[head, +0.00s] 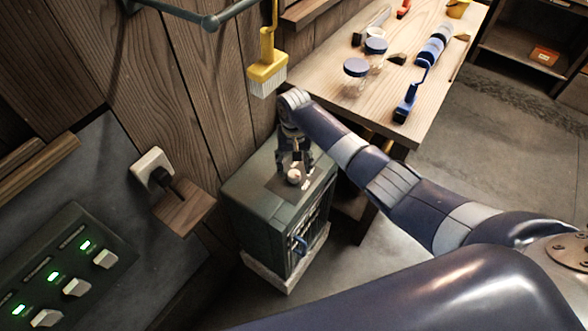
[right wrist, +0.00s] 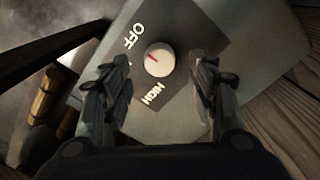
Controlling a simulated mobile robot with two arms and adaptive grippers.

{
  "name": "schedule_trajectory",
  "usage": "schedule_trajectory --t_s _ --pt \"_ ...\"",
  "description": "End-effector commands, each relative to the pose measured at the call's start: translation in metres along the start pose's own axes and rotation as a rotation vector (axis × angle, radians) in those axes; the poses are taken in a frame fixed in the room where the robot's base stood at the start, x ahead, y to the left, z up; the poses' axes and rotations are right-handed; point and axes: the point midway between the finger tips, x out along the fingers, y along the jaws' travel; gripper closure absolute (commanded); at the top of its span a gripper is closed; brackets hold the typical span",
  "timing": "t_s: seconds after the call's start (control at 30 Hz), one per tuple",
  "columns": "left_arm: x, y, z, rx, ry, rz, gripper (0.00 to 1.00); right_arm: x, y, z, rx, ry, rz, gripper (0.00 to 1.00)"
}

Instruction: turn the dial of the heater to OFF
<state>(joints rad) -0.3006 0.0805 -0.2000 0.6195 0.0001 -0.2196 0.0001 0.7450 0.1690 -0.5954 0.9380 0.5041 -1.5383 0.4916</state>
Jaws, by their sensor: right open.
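The heater (head: 262,206) is a grey-green box with a barred front, standing by the wooden wall. Its small pale round dial (head: 294,177) is on the top, on a dark plate. Another label is mostly hidden by a finger. My right gripper (head: 294,166) is over the heater top, open, with its fingers (right wrist: 160,72) on either side of the dial, apparently apart from it. My left gripper is out of view.
A yellow brush (head: 267,72) hangs close above my right wrist. A workbench (head: 395,133) with jars and brushes stands behind my right arm. A wall socket with a plug (head: 153,170) and a lit switch panel (head: 65,270) are at the left.

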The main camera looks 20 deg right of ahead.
Motion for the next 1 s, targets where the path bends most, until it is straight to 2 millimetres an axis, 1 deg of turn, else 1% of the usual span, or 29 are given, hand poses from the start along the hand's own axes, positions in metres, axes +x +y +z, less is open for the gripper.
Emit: schedule_trajectory --t_s 0.03,0.13,0.3,0.83,0.93,1.0 --pt "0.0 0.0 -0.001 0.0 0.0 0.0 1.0 -0.007 0.0 0.0 -0.001 0.002 0.0 0.46" --pt "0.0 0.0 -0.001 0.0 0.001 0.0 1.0 -0.021 0.0 -0.001 0.001 0.002 -0.001 0.46" --pt "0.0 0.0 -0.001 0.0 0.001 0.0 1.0 -0.032 0.001 0.0 0.002 0.0 0.001 0.46" --pt "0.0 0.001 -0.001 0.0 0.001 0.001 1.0 -0.032 0.0 0.001 0.0 0.0 0.0 0.46" --pt "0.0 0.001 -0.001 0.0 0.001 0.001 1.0 -0.027 -0.003 0.007 -0.014 0.0 -0.006 0.46" --pt "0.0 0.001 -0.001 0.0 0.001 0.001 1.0 -0.02 -0.008 0.017 -0.039 0.002 -0.017 0.46"
